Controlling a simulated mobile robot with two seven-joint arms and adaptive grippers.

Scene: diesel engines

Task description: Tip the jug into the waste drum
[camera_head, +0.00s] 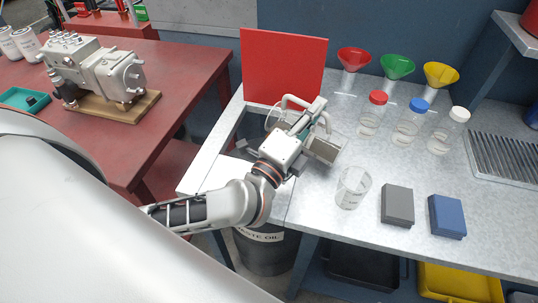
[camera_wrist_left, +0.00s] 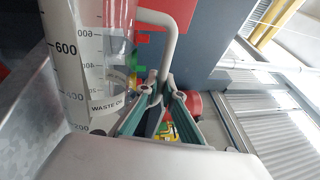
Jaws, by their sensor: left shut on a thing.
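The clear measuring jug (camera_wrist_left: 85,50) has printed volume marks and a pale handle (camera_wrist_left: 157,20). My left gripper (camera_head: 315,125) is shut on this handle, its fingertips (camera_wrist_left: 160,88) meeting around it in the left wrist view. In the head view the jug is mostly hidden by the gripper, above the bench opening (camera_head: 248,128). I cannot tell its tilt or whether it holds liquid. The dark waste drum (camera_head: 265,252), labelled waste oil, stands under the bench below the opening; its mouth is hidden. My right gripper is not in view.
A red panel (camera_head: 283,65) stands behind the opening. A clear beaker (camera_head: 352,187), grey block (camera_head: 397,205) and blue block (camera_head: 446,216) stand to the right. Several capped bottles and coloured funnels stand behind. A red table (camera_head: 190,85) with an engine pump (camera_head: 100,68) is left.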

